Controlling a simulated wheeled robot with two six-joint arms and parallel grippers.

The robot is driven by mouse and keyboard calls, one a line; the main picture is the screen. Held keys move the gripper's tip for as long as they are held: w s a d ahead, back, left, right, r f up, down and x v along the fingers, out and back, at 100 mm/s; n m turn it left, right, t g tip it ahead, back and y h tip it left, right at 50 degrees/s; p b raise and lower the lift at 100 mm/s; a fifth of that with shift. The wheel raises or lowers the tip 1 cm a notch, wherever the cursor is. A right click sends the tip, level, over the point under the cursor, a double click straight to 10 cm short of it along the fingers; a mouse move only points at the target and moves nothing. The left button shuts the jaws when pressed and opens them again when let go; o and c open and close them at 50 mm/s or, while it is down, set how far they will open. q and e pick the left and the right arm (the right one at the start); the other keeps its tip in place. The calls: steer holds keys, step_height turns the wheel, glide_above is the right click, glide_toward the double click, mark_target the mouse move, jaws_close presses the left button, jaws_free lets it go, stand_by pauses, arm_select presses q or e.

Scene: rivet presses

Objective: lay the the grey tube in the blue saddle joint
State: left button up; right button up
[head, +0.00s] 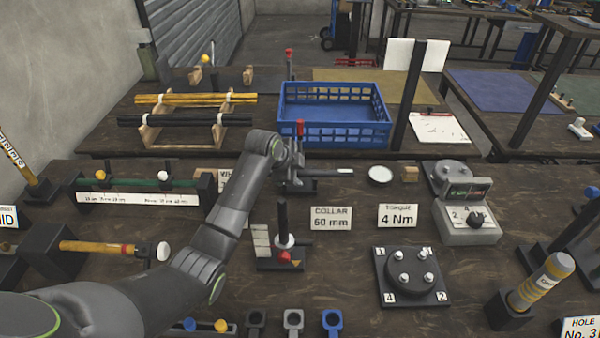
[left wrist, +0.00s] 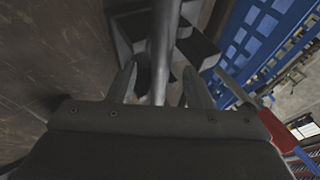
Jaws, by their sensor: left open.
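The grey tube (head: 328,172) lies level in a dark toggle-clamp fixture, with its pale end sticking out to the right. In the left wrist view the tube (left wrist: 163,45) runs between my two fingers. My left gripper (head: 291,158) is at the fixture, over the tube's left part, and partly hides it. Its fingers (left wrist: 160,88) are open, one on each side of the tube; contact cannot be told. The blue saddle joint (head: 332,321) stands at the bottom edge of the head view, right of a grey one and a black one. My right gripper is out of view.
The clamp's red handle (head: 300,128) rises beside my gripper. A blue crate (head: 334,140) stands behind. A post stand (head: 283,240) and the COLLAR sign (head: 331,218) lie between the fixture and the saddles. A round bolt plate (head: 412,275) is at right.

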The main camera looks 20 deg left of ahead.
arm_select(q)
jaws_close()
stand_by(0.3)
steer(key=shift+w, duration=0.1)
